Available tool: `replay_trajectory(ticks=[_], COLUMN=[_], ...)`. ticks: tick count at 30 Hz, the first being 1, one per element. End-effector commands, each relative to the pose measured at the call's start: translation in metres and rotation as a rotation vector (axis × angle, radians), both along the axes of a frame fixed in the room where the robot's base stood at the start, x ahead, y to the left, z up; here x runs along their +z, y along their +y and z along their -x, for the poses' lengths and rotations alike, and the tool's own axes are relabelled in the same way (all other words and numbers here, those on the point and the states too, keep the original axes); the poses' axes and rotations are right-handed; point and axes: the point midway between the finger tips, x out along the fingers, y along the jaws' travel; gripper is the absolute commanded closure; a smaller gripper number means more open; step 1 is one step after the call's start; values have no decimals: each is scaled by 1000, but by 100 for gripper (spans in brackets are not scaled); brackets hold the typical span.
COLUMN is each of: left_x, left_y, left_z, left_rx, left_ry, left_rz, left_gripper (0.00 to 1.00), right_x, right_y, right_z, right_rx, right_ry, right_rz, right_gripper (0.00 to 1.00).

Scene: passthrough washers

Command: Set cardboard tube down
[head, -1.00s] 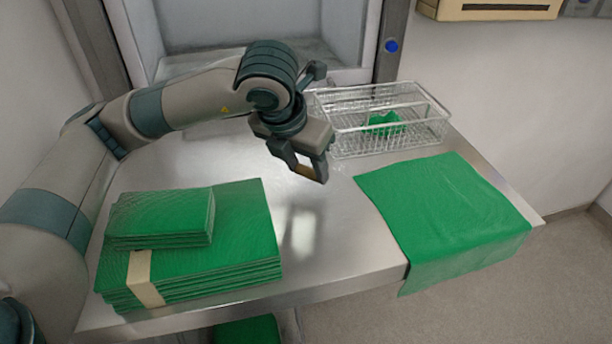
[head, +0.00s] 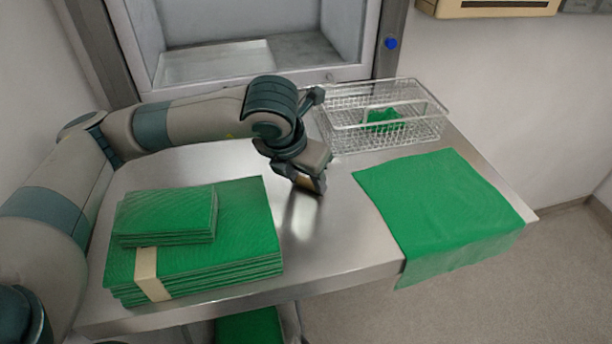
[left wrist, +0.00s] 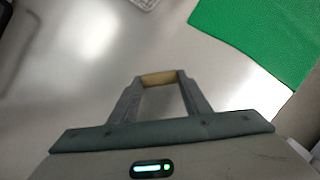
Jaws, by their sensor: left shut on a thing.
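My left gripper (head: 312,186) is over the middle of the steel table, pointing down, its fingertips close to the surface. It is shut on the cardboard tube (left wrist: 159,79), a small tan piece between the fingertips in the left wrist view. In the head view the tube is mostly hidden by the fingers. I cannot tell whether the tube touches the table. My right gripper is not in view.
Folded green cloths (head: 240,225) with a beige band are stacked at the left. A flat green cloth (head: 440,210) hangs over the front edge at the right. A wire basket (head: 385,140) holding a green piece stands behind. An open washer chamber (head: 255,50) is at the back.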

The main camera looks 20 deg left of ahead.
Motion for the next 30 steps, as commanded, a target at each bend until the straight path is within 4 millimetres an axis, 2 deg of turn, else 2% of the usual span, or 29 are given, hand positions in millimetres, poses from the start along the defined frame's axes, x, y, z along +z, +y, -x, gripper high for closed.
replay_trajectory(ticks=[5, 6, 8, 24, 30], left_x=[-4, -3, -2, 3, 25], left_y=[0, 0, 0, 0, 2], left_z=[0, 0, 0, 1, 11], left_rx=[0, 0, 0, 0, -2], left_ry=[0, 0, 0, -1, -4], left_rz=[0, 0, 0, 1, 1], left_gripper=[77, 52, 38, 38, 38], right_x=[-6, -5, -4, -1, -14], right_y=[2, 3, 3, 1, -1], right_z=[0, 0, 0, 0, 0], right_rx=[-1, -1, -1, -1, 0], right_ry=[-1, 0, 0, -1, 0], right_rz=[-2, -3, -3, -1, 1], right_gripper=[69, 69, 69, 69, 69])
